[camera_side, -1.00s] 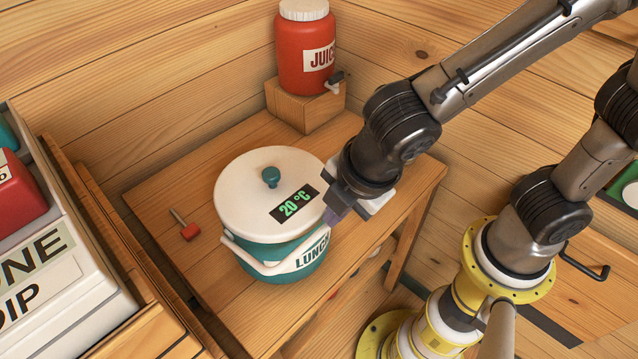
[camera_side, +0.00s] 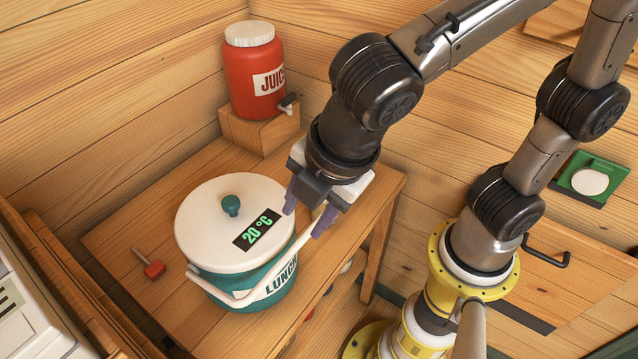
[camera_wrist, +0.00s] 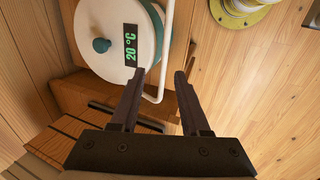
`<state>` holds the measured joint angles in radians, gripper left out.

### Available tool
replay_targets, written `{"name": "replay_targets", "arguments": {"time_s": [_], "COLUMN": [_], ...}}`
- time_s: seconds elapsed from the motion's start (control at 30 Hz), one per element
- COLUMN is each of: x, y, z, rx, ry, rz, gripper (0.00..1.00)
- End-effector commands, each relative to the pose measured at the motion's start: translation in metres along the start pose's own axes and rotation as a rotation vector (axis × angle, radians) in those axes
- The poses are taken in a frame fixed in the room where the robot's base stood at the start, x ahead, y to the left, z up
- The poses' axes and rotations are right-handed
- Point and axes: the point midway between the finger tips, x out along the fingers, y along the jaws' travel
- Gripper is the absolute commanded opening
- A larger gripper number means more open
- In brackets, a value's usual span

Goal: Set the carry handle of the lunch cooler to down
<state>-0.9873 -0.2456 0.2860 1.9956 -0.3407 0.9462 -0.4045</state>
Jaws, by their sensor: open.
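The lunch cooler (camera_side: 235,255) is a round teal tub with a white lid, a teal knob and a "20 °C" display. It stands on the wooden table; its lid also shows in the wrist view (camera_wrist: 98,22). Its white carry handle (camera_side: 240,301) slants around the front side, below the lid's rim, not upright over it. My gripper (camera_side: 308,209) is open at the cooler's right side, above the right part of the handle. In the wrist view the handle (camera_wrist: 167,45) runs toward the gap between my fingertips (camera_wrist: 158,74). I cannot tell whether they touch it.
A red juice dispenser (camera_side: 252,80) stands on a wooden block (camera_side: 258,131) at the back. A small red-ended thing (camera_side: 153,269) lies left of the cooler on the table (camera_side: 150,220). Wooden walls close the back; a drawer front with a dark handle (camera_side: 545,255) is at right.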

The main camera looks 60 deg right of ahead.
Motion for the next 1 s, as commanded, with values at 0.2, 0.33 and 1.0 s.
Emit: {"name": "replay_targets", "arguments": {"time_s": [0.2,0.33,1.0], "x": [-0.044,-0.060,-0.074], "y": [0.000,0.000,-0.006], "z": [-0.001,-0.001,0.002], "rx": [-0.001,-0.002,-0.079], "ry": [0.004,0.002,-0.011], "rz": [0.001,0.000,-0.035], "gripper": [0.46,0.46,0.05]}}
